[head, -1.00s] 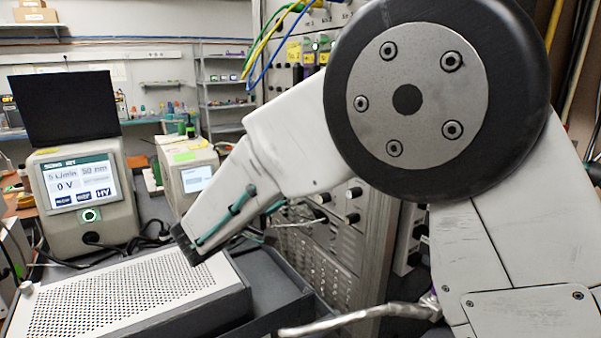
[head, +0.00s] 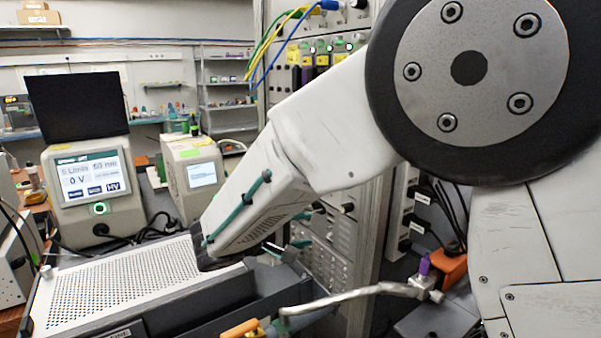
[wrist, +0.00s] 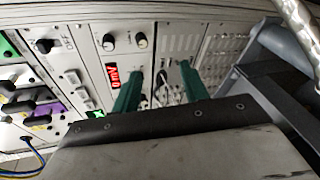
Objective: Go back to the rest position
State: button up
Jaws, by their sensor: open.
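My gripper (wrist: 160,80) shows in the wrist view as two green fingers set apart, open with nothing between them. They point at a grey instrument panel with a red "0 mV" display (wrist: 115,77); I cannot tell the distance to it. In the head view my arm's pale link slopes down to the left over the perforated top of a box (head: 125,283). The gripper's fingers are mostly hidden there behind the link.
A device with a lit "0 V" screen (head: 92,178) and a smaller instrument (head: 200,176) stand at the left. The rack of panels (head: 335,235) rises close behind my arm. A metal tube (head: 350,296) crosses the lower right. A grey bar (wrist: 280,120) runs along the wrist view's right.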

jog(key=s+d+m+g+y, duration=0.35)
jog(key=s+d+g, duration=0.55)
jog(key=s+d, duration=0.8)
jog(key=s+d+r+m+y, duration=0.2)
jog(key=s+d+m+y, duration=0.1)
jog(key=s, duration=0.4)
jog(key=s+d+r+m+y, duration=0.1)
jog(key=s+d+m+y, duration=0.3)
jog(key=s, duration=0.4)
jog(key=shift+d+r+m, duration=0.4)
jog(key=shift+d+m, duration=0.25)
jog(key=shift+d, duration=0.6)
